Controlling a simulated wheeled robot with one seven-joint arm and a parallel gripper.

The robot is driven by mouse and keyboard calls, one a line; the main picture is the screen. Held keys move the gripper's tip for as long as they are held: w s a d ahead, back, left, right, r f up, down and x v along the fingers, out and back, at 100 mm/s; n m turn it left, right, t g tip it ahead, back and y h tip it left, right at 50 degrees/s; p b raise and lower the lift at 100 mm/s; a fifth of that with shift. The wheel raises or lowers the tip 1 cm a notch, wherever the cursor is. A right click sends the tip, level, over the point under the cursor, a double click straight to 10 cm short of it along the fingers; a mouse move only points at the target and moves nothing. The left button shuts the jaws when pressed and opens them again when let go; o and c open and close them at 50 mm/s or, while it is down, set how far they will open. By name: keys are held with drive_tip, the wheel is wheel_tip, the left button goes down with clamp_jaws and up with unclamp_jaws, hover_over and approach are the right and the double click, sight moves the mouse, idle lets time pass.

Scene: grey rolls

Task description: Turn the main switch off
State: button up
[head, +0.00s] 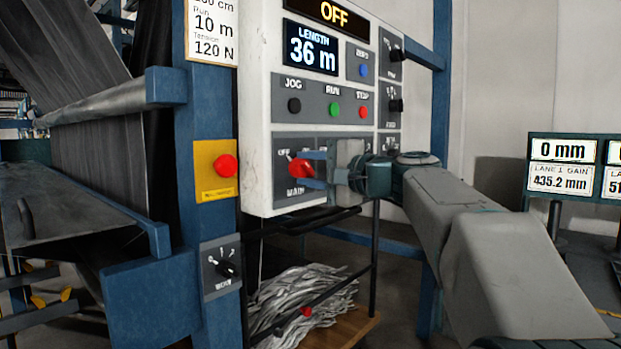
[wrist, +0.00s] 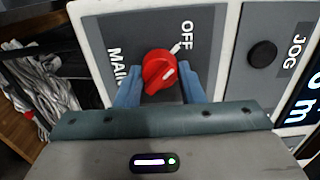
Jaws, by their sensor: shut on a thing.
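The main switch is a red knob (head: 299,168) on a grey plate labelled MAIN, low on the white control panel (head: 258,100). My gripper (head: 309,170) is at the knob, with one blue finger above it and one below in the head view. In the wrist view the red knob (wrist: 158,72) sits between the two fingers of my gripper (wrist: 161,78), which are shut on it. The knob's upper end leans toward the OFF label (wrist: 187,36). The display (head: 331,14) at the panel's top reads OFF.
JOG (head: 294,105), RUN (head: 334,109) and STOP (head: 363,111) buttons sit just above the main switch. A red emergency button (head: 225,166) on a yellow plate is to the left. Grey scrap strips (head: 300,298) lie below the panel.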

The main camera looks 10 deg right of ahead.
idle(0.4)
drive_tip(key=o, duration=1)
drive_tip(key=shift+s+d, duration=0.1)
drive_tip(key=p+v, duration=0.1)
drive_tip(key=v, duration=1.2)
drive_tip(key=shift+s, duration=0.25)
drive_tip(key=shift+d, duration=0.1)
